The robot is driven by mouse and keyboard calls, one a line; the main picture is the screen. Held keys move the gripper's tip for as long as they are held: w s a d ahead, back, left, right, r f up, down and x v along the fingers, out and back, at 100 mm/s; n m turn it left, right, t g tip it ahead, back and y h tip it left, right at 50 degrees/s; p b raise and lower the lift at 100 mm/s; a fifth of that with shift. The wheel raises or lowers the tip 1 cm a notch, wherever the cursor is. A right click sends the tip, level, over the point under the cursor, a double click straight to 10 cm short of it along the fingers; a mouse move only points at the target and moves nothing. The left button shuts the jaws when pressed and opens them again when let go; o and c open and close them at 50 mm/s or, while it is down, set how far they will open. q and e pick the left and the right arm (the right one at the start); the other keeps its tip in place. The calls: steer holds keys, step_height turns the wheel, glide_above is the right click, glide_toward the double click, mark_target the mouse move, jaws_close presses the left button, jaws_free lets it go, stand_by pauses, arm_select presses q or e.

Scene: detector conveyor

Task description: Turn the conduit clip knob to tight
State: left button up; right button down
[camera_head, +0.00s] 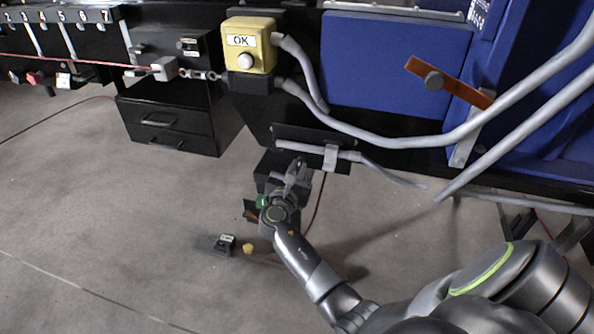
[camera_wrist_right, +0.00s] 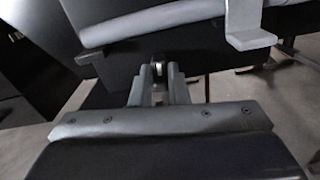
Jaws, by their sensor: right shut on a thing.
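The grey conduit clip (camera_head: 330,157) sits on a dark plate below the yellow OK box. It holds a short grey conduit piece (camera_head: 300,149); both the clip (camera_wrist_right: 246,30) and the conduit (camera_wrist_right: 150,22) also show in the right wrist view. My right gripper (camera_head: 297,168) is just below the conduit, left of the clip. In the right wrist view its fingers (camera_wrist_right: 159,74) are close together, shut on a small knob that is mostly hidden between them. The knob's setting cannot be read. My left gripper is not in view.
An orange bar (camera_head: 455,84) crosses the blue panel (camera_head: 385,60). A black drawer unit (camera_head: 165,122) stands left.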

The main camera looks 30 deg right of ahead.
steer(key=shift+m, duration=0.5)
steer(key=m+b, duration=0.1)
steer(key=m, duration=0.1)
steer(key=shift+f+m, duration=0.1)
steer(key=shift+m, duration=0.2)
steer(key=m+b, duration=0.1)
steer(key=m, duration=0.1)
steer(key=shift+d+m+b, duration=0.1)
steer(key=shift+m+b, duration=0.3)
steer(key=shift+s+f+m+b, duration=0.1)
steer(key=shift+m+b, duration=0.4)
steer(key=shift+m, duration=0.4)
steer(key=m+b, duration=0.2)
steer(key=m, duration=0.1)
steer(key=shift+m, duration=0.3)
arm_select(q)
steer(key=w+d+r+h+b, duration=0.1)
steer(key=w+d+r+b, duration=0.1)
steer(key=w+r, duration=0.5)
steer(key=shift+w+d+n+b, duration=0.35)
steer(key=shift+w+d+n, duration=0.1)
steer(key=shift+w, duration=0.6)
arm_select(e)
steer(key=shift+m, duration=2.3)
